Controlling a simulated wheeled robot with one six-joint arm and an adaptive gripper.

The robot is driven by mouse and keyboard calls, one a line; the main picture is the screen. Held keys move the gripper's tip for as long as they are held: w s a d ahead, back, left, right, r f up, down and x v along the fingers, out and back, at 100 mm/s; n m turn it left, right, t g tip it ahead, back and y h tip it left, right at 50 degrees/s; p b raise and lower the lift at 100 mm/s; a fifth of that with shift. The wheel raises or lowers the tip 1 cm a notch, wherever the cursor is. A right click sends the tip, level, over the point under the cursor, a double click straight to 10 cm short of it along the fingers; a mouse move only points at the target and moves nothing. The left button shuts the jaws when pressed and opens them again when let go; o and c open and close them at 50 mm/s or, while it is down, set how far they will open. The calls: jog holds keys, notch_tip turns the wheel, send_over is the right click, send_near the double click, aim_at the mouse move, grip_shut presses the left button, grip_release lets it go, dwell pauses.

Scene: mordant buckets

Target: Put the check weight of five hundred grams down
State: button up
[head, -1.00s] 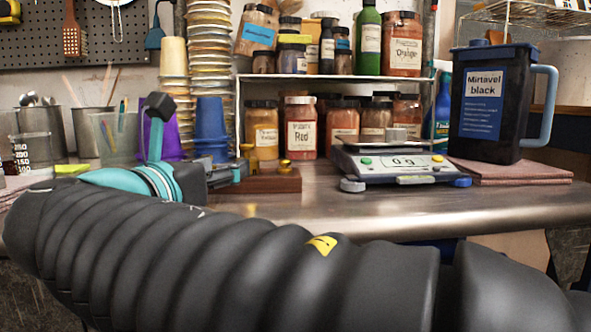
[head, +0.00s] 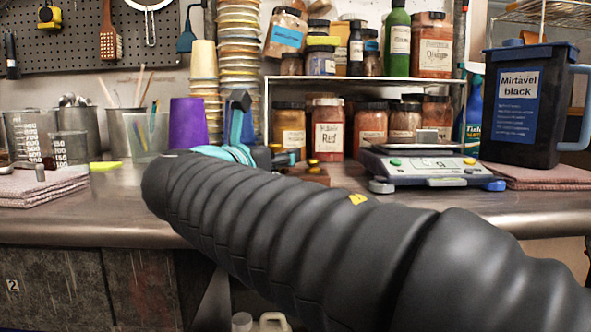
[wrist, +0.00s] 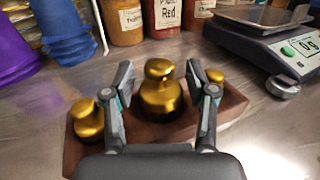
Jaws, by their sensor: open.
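Brass knobbed weights stand in a brown wooden block (wrist: 232,108). The largest-looking one, the middle brass weight (wrist: 160,97), stands upright between the fingers of my gripper (wrist: 160,73). The fingers are open, one on each side of it, with visible gaps. Another brass weight (wrist: 87,120) stands on the left, and a smaller one (wrist: 215,76) is partly hidden behind the right finger. In the head view my arm hides most of the block.
A scale (wrist: 272,40) showing 0 g stands to the right, also in the head view (head: 425,170). Behind are a shelf of pigment jars (head: 327,130) and blue cups (wrist: 62,32). A dark jug (head: 525,115) stands far right. Folded cloths lie at both sides.

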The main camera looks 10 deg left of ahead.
grip_shut()
jog(key=shift+r, duration=0.2)
